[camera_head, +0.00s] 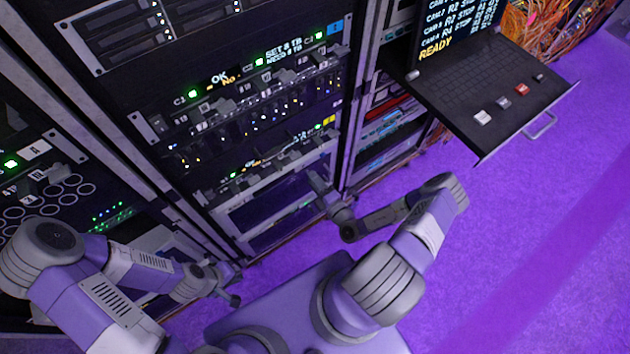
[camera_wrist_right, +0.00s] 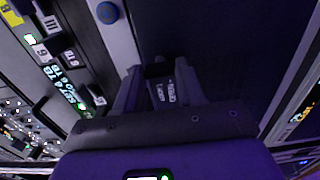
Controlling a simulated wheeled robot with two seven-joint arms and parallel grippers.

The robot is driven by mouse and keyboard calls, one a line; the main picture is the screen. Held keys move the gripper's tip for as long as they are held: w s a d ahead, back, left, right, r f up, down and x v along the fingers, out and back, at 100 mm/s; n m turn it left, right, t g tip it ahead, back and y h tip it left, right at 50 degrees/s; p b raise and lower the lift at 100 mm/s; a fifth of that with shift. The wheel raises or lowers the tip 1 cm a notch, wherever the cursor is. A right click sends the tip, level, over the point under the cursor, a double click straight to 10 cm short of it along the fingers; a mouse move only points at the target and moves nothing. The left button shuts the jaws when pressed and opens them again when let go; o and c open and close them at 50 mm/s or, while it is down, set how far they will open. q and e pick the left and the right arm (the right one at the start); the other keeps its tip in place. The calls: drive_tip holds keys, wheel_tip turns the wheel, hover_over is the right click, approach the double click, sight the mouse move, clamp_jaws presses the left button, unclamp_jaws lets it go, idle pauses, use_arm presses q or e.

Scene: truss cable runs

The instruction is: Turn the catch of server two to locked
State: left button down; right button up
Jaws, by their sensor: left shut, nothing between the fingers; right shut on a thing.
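My right gripper (camera_head: 315,182) is at the lower right of the middle rack, at the dark panel under the lowest lit server row (camera_head: 275,155). In the right wrist view the right gripper (camera_wrist_right: 160,72) is shut on a small dark part, likely a catch. The part is mostly hidden by the fingers, and its lock position cannot be told. Two small white labels (camera_wrist_right: 165,93) show between the fingers, too small to read surely. Which unit is server two cannot be told surely. My left gripper (camera_head: 236,300) is shut and empty, low in front of the rack.
A pulled-out keyboard tray (camera_head: 480,95) with a handle juts out at upper right, above my right arm. Purple floor (camera_head: 530,220) is clear at right.

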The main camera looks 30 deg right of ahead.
idle(0.5)
drive_tip(key=o, duration=1)
drive_tip(key=shift+o, duration=0.2)
drive_tip(key=s+p, duration=0.1)
drive_tip(key=s, duration=0.6)
drive_tip(key=shift+s+d, duration=0.25)
drive_tip(key=shift+s, duration=0.05)
